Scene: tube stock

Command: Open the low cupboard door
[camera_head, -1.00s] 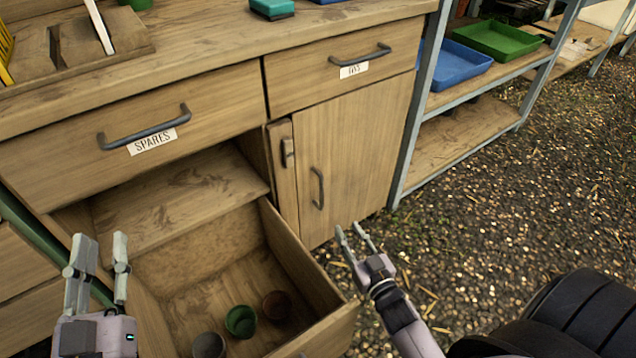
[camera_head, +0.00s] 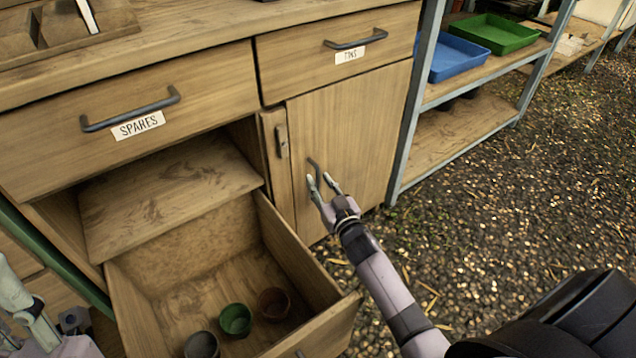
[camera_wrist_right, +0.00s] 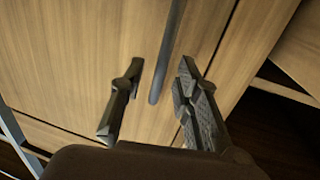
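The low cupboard door (camera_head: 352,138) is shut, below the drawer on the right of the bench. Its dark vertical handle (camera_head: 315,170) is partly hidden by my right gripper (camera_head: 322,180). In the right wrist view the handle (camera_wrist_right: 168,50) runs down between the two parted fingers of my right gripper (camera_wrist_right: 155,95), with a gap on both sides. That gripper is open and holds nothing. My left gripper (camera_head: 25,318) is at the lower left edge, partly cut off, and I cannot tell its opening.
A pulled-out lower drawer (camera_head: 285,250) with several small pots juts out left of the door. Closed drawers labelled SPARES (camera_head: 138,125) and another (camera_head: 350,55) are above. A metal shelf (camera_head: 455,140) with blue and green trays stands right.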

